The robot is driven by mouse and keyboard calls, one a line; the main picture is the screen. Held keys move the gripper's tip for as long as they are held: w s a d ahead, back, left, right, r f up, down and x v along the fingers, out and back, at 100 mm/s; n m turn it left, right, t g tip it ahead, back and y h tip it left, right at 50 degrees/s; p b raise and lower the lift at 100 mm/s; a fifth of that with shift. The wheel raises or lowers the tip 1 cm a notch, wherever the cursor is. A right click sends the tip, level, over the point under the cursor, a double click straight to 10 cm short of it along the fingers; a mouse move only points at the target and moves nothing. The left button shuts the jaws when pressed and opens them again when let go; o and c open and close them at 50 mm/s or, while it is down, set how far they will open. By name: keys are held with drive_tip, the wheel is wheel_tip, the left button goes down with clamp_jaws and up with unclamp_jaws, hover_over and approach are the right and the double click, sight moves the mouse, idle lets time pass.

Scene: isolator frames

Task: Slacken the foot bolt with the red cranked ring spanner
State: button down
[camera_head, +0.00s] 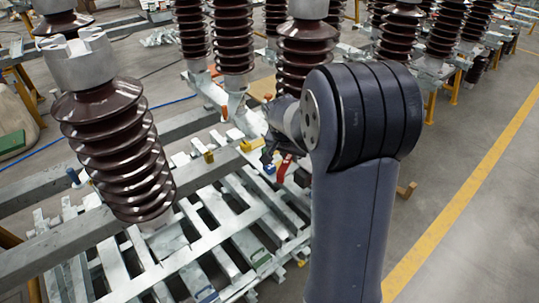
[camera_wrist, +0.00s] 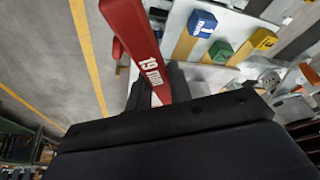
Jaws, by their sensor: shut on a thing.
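The red spanner (camera_wrist: 142,45), marked "19 mm", runs from the top edge of the wrist view down into my gripper (camera_wrist: 155,92). The jaws are shut on it. Its upper end is cut off by the frame, so the ring is not seen. In the head view a red piece of it (camera_head: 283,170) shows beside my gripper (camera_head: 270,152), partly behind my arm. I cannot pick out the foot bolt in either view.
Blue (camera_wrist: 201,23), green (camera_wrist: 220,50) and yellow (camera_wrist: 262,40) labelled blocks lie on the pale surface close to the spanner. Brown ribbed insulators (camera_head: 115,150) stand on steel frames (camera_head: 190,250). Clear floor with a yellow line (camera_head: 465,185) lies at the right.

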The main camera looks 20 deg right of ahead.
drive_tip(key=shift+f, duration=0.25)
drive_tip(key=shift+f+b, duration=1.1)
drive_tip(key=shift+f, duration=0.5)
drive_tip(key=shift+b, duration=0.3)
drive_tip(key=shift+f+b, duration=1.05)
drive_tip(key=shift+f, duration=0.05)
